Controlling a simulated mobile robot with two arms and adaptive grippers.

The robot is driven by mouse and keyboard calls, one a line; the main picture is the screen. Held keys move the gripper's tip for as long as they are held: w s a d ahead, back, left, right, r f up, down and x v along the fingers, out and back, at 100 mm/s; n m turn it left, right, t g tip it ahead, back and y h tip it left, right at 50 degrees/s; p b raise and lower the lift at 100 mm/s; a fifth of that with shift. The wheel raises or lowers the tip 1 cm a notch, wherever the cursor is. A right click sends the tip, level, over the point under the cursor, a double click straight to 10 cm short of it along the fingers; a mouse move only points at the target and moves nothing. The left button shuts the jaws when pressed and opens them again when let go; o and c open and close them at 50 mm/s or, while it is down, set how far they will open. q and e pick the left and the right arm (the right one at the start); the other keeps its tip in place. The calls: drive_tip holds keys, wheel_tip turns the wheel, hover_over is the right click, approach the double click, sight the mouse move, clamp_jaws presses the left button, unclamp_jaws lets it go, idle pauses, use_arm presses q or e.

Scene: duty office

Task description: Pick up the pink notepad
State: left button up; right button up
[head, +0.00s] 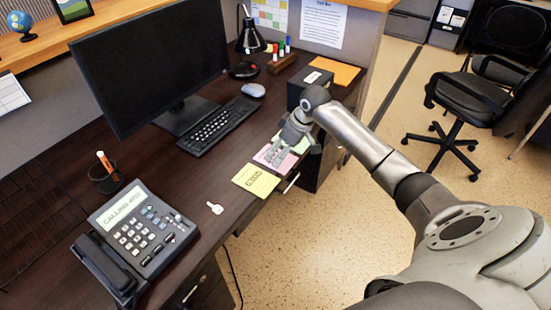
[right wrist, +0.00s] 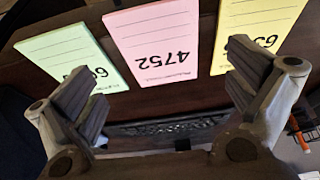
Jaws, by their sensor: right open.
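The pink notepad (head: 264,159) lies on the dark desk between a yellow notepad (head: 256,181) and a green notepad (head: 301,144). My right gripper (head: 279,154) is over the pink notepad and hides part of it in the head view. In the right wrist view the pink notepad (right wrist: 152,45) shows the number 4752, upside down. The open fingers of my right gripper (right wrist: 166,92) show to either side below it, with nothing between them. Whether they touch the desk cannot be told. My left gripper is in neither view.
A keyboard (head: 220,125), a monitor (head: 150,60) and a mouse (head: 253,90) stand behind the notepads. A black box (head: 296,88) is near my right wrist. A key (head: 214,208) and a phone (head: 140,235) lie nearer the front left. The desk edge is close to the notepads.

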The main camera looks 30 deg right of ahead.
drive_tip(key=x, duration=0.3)
drive_tip(key=shift+w+a+f, duration=0.1)
drive_tip(key=shift+w+f, duration=0.1)
drive_tip(key=shift+w, duration=0.1)
drive_tip(key=shift+s, duration=0.1)
drive_tip(key=c, duration=1)
